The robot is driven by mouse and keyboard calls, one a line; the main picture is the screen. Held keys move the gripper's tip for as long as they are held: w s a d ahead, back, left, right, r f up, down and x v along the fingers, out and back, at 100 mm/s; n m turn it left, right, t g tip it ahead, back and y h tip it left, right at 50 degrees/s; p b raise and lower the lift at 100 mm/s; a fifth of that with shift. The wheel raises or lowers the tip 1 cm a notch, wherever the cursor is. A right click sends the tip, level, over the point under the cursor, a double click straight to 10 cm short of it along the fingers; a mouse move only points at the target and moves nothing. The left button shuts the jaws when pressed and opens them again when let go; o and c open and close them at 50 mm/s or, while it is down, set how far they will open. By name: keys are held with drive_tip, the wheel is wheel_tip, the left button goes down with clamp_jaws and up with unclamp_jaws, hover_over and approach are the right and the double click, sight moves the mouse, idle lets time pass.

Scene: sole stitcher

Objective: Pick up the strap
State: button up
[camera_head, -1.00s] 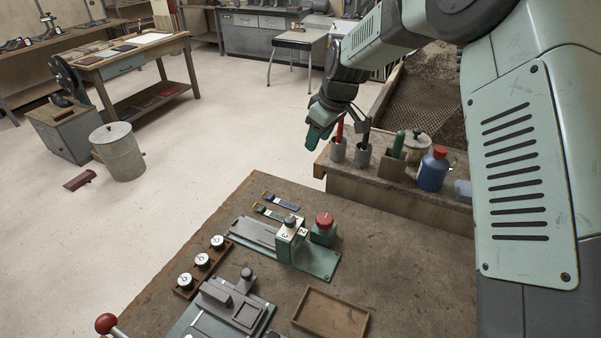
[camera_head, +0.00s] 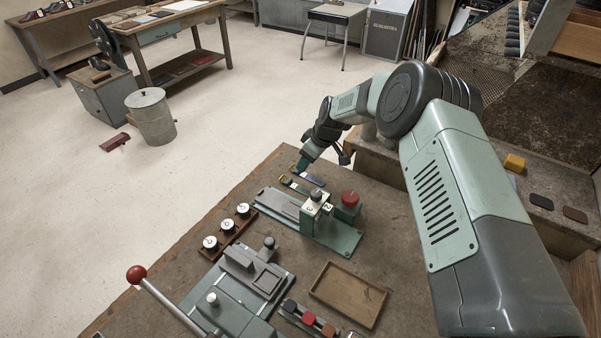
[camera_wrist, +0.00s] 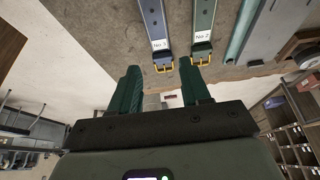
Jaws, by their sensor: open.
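Two straps lie side by side on the workbench (camera_head: 180,258). My gripper (camera_head: 302,168) is over the bench's far edge, close to the straps' buckle ends. In the wrist view my gripper (camera_wrist: 159,70) is open and empty.
A green-based fixture (camera_head: 340,238) with a red knob (camera_head: 350,198) stands just nearer than the straps. A lever with a red ball (camera_head: 136,274) sticks up at the front left.

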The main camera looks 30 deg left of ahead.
sight(303, 174)
drive_tip(key=x, duration=0.4)
drive_tip(key=shift+s, duration=0.1)
drive_tip(key=c, duration=0.8)
drive_tip(key=shift+r, duration=0.1)
